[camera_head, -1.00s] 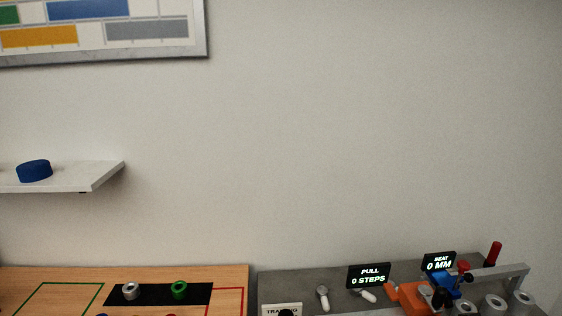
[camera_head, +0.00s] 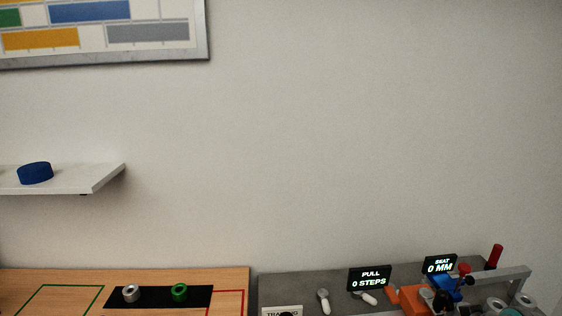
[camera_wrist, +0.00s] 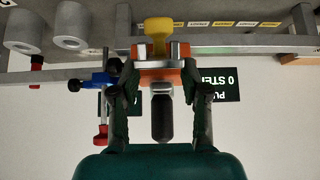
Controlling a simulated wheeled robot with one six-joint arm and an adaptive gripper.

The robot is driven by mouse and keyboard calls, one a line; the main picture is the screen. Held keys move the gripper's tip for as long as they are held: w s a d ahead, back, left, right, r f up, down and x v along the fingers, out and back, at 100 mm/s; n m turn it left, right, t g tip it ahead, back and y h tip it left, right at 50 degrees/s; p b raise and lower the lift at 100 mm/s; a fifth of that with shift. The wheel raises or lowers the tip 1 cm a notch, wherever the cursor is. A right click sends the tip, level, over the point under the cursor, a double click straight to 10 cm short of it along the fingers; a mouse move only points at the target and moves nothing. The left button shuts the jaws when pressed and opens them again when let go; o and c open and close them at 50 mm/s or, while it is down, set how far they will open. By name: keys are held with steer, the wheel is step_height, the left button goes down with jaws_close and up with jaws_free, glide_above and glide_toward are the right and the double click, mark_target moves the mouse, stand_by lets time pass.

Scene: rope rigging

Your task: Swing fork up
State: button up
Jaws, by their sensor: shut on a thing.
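In the wrist view my gripper (camera_wrist: 160,76) has its two dark fingers on either side of an orange piece (camera_wrist: 178,75) with a grey, two-pronged fork-like front, which I take for the fork. The fingers are shut on it. A yellow peg (camera_wrist: 158,32) stands out between the prongs, and a black rounded grip (camera_wrist: 162,118) lies between the fingers. In the head view orange parts of the rig (camera_head: 414,299) show at the lower right, cut by the frame's edge. I cannot make out the gripper clearly there.
A blue clamp (camera_head: 445,284) and a grey rail (camera_head: 500,275) sit close by. Signs read PULL 0 STEPS (camera_head: 370,278) and SEAT 0 MM (camera_head: 439,264). Grey cylinders (camera_wrist: 71,25) stand beside the rail. A wooden table (camera_head: 60,278) and a shelf (camera_head: 90,180) are to the left.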

mark_target(441, 310)
steer(key=shift+w+r, duration=0.1)
steer(key=shift+r, duration=0.1)
steer(key=shift+w+r, duration=0.3)
steer(key=shift+w, duration=0.05)
steer(key=shift+w+r, duration=0.3)
steer(key=shift+w, duration=0.1)
jaws_close()
steer(key=shift+w+r, duration=0.3)
steer(key=shift+w, duration=0.3)
steer(key=o, duration=1.2)
jaws_free()
steer(key=shift+c, duration=0.2)
steer(key=shift+s+f, duration=0.1)
